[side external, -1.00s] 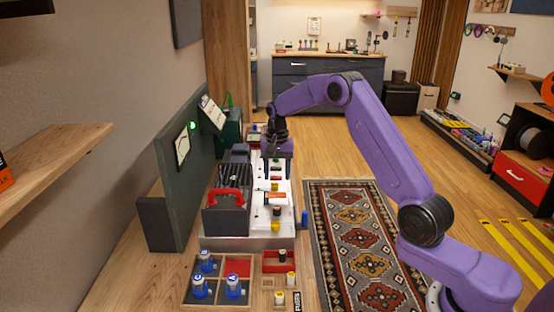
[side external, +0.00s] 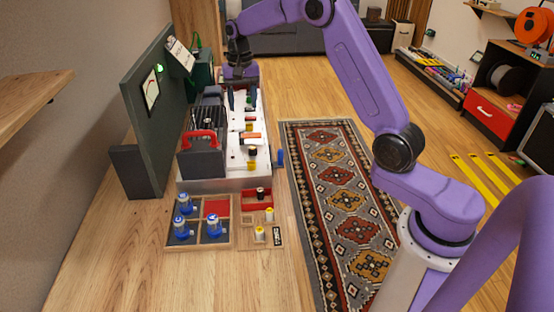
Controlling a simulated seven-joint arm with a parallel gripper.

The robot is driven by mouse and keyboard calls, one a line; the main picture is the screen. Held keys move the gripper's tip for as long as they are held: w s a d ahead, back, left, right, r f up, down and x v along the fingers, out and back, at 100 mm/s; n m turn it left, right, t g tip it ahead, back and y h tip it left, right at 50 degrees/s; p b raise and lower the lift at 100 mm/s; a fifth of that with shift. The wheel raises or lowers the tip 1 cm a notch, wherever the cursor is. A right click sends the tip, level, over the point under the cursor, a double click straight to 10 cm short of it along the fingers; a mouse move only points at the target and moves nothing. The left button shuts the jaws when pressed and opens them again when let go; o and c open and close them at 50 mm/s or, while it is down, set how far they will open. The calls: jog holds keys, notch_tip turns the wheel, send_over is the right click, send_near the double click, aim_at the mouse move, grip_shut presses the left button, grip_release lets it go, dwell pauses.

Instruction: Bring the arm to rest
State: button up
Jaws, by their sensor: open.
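My gripper (side external: 240,95) hangs at the end of my purple arm, fingers pointing down, over the far part of the white-topped unit (side external: 236,165). It is open, and I see nothing held between the fingers. The fingertips are small in this view, and I cannot tell their exact height above the unit.
A dark box with a red handle (side external: 200,141) stands on the unit's left. A patterned rug (side external: 336,195) covers floor to the right.

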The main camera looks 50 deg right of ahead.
jog(key=s+a+r+n, duration=0.2)
jog(key=s+a+n, duration=0.3)
jog(key=s+a, duration=0.25)
jog(key=s+a+r+n, duration=0.2)
jog(key=s+a+n, duration=0.2)
jog(key=s+a, duration=0.4)
jog(key=s+d+n, duration=0.1)
jog(key=s+n, duration=0.2)
jog(key=s, duration=0.6)
jog(key=s+d+f+n, duration=0.1)
jog(key=s+n, duration=0.3)
jog(key=s, duration=0.4)
jog(key=s+d+f+n, duration=0.1)
jog(key=s+n, duration=0.3)
jog(key=s, duration=0.5)
jog(key=shift+s+d+f, duration=0.2)
jog(key=shift+s+d, duration=0.1)
jog(key=shift+d, duration=0.6)
